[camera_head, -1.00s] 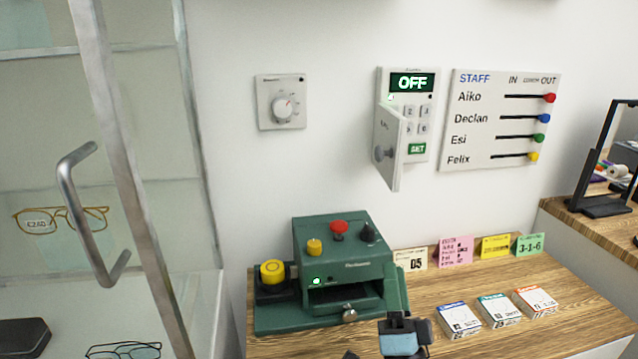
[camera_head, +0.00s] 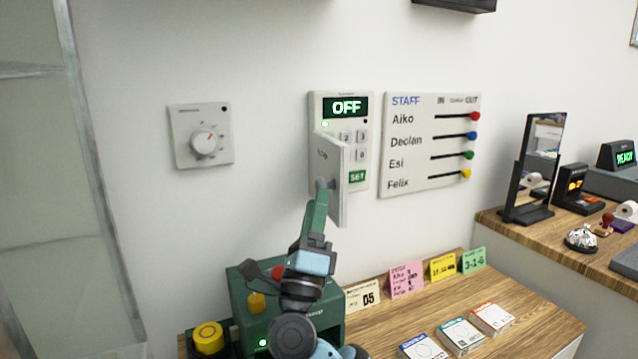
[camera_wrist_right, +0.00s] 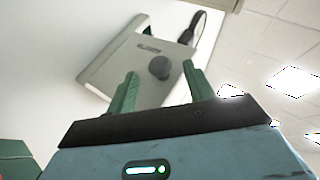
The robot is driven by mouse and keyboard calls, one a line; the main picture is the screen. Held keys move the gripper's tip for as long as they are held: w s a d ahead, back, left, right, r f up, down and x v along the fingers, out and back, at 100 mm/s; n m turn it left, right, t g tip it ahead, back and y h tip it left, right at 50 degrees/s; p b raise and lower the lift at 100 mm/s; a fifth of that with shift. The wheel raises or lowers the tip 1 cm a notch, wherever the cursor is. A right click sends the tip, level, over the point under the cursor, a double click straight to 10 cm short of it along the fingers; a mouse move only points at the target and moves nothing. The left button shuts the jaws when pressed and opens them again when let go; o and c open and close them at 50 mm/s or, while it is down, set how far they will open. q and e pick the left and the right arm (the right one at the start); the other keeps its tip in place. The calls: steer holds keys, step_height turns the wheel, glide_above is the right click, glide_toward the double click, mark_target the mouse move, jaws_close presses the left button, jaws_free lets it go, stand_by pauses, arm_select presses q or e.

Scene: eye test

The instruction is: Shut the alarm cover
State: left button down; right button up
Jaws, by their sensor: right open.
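The white alarm panel (camera_head: 357,160) is on the wall, with a lit green OFF display, keys and a green SET key. Its cover (camera_head: 335,205) stands part open, swung out from the panel's left side, with its right edge nearer me. The grey round knob (camera_wrist_right: 159,68) is on the cover's outer face. My right gripper (camera_head: 319,192) is at the knob in the head view. In the wrist view its green fingers (camera_wrist_right: 160,72) are open, one on each side of the knob; contact cannot be told. My left gripper is out of view.
A dial (camera_head: 203,143) is on the wall to the left and a staff board (camera_head: 432,140) close to the right. Below, a green machine (camera_head: 245,290) stands on a wooden counter (camera_head: 520,320) with cards and small boxes. A glass door is at the far left.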

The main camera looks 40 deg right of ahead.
steer(key=shift+p+x, duration=0.4)
steer(key=shift+x, duration=1.9)
jaws_close()
